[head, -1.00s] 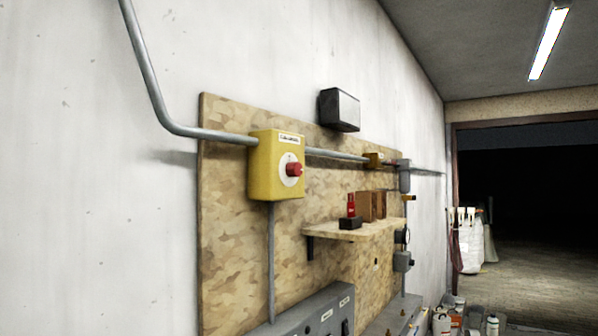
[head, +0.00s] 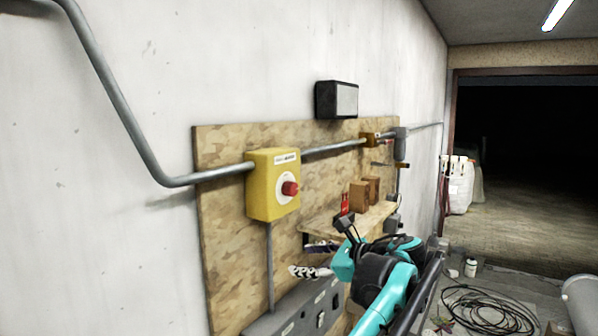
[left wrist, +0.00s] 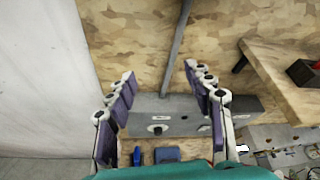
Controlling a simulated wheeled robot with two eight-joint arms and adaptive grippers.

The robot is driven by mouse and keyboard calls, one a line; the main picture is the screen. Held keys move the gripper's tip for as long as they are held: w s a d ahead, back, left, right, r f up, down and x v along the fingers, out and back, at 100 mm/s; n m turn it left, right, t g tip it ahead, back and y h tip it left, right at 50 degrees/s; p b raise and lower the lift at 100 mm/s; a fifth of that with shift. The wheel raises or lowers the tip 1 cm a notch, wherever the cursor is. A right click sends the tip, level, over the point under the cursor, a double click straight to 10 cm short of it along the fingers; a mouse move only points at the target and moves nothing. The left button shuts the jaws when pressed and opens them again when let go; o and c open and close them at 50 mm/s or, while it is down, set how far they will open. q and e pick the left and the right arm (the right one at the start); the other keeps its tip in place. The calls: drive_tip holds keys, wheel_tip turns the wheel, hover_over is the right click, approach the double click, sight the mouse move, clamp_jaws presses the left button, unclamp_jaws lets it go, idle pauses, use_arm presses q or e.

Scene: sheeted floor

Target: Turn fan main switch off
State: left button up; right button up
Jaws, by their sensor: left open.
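A yellow box (head: 262,207) with a red knob (head: 290,188) on a white disc is mounted on a wooden board in the head view; its small label is unreadable. Below it is a grey box (head: 290,318) with small labels and a dark switch, partly hidden by my arm. My left gripper (head: 300,259) is open, below and right of the red knob and apart from it. In the left wrist view its spread fingers (left wrist: 160,72) have nothing between them. The grey box with a round knob (left wrist: 157,129) shows beyond them. My right gripper is not in view.
A grey conduit (head: 270,265) runs down from the yellow box. A wooden shelf (head: 318,221) with a red item and brown blocks (head: 358,197) juts out at right, close to my gripper. A coiled black cable (head: 487,310) lies on the floor.

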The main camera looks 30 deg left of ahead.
sight(295, 188)
use_arm(q)
drive_tip(key=w+d+r+m+g+y+p, duration=0.15)
drive_tip(key=w+r+m+y+p, duration=0.3)
drive_tip(key=r, duration=1.05)
drive_tip(key=shift+n, duration=0.85)
drive_tip(key=a, duration=0.2)
drive_tip(key=w+a+p, duration=0.1)
drive_tip(key=a, duration=0.4)
drive_tip(key=shift+w+a+f+p, duration=0.1)
drive_tip(key=shift+w+a+p, duration=0.05)
drive_tip(key=shift+w+p, duration=0.2)
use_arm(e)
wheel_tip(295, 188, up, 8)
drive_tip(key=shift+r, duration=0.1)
use_arm(q)
drive_tip(key=c, duration=1.2)
